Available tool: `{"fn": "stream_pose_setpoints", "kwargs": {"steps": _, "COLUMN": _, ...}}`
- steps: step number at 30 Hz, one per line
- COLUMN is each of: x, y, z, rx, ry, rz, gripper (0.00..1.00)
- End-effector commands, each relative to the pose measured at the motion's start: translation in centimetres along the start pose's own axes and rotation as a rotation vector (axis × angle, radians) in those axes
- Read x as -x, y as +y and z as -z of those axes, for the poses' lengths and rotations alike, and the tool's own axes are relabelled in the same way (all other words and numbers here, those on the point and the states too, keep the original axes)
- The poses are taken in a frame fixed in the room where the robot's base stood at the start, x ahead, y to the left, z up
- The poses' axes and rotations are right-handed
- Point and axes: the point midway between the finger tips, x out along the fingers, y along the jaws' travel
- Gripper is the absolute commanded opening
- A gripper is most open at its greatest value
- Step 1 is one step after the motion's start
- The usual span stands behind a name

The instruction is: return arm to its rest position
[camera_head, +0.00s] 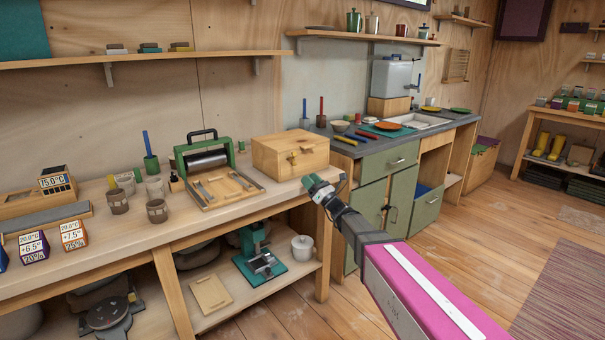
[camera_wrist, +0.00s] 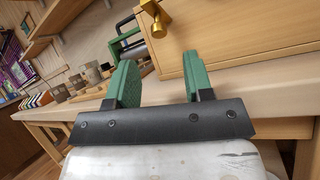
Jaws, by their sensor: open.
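My arm reaches in from the lower right in the head view, with its pink link lowest. My gripper (camera_head: 318,186) is at the front edge of the wooden workbench (camera_head: 220,221), just in front of a closed wooden box (camera_head: 291,153). In the wrist view my gripper (camera_wrist: 158,80) shows two green fingers standing apart with nothing between them. The box (camera_wrist: 225,40) with its brass knob (camera_wrist: 156,14) is beyond the fingertips. I cannot tell whether the fingers touch the box or the bench.
A green-framed roller press (camera_head: 209,168) stands left of the box. Cups, blocks and display cubes (camera_head: 73,236) fill the bench's left part. A green kitchen cabinet (camera_head: 371,210) stands behind my arm. Wooden floor (camera_head: 545,235) is clear at the right.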

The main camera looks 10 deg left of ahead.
Motion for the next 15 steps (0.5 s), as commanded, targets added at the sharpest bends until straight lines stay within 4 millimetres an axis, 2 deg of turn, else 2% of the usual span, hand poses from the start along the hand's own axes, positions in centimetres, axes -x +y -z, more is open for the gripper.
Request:
{"fn": "stream_pose_setpoints", "kwargs": {"steps": 1, "x": 0.70, "y": 0.03, "z": -0.02, "rx": 0.000, "ry": 0.001, "rz": 0.002, "gripper": 0.47}}
{"fn": "stream_pose_setpoints", "kwargs": {"steps": 5, "x": 1.47, "y": 0.02, "z": -0.01, "rx": 0.000, "ry": 0.000, "rz": 0.000, "gripper": 0.47}}
{"fn": "stream_pose_setpoints", "kwargs": {"steps": 15, "x": 1.63, "y": -0.01, "z": 0.01, "rx": 0.000, "ry": 0.000, "rz": -0.001, "gripper": 0.47}}
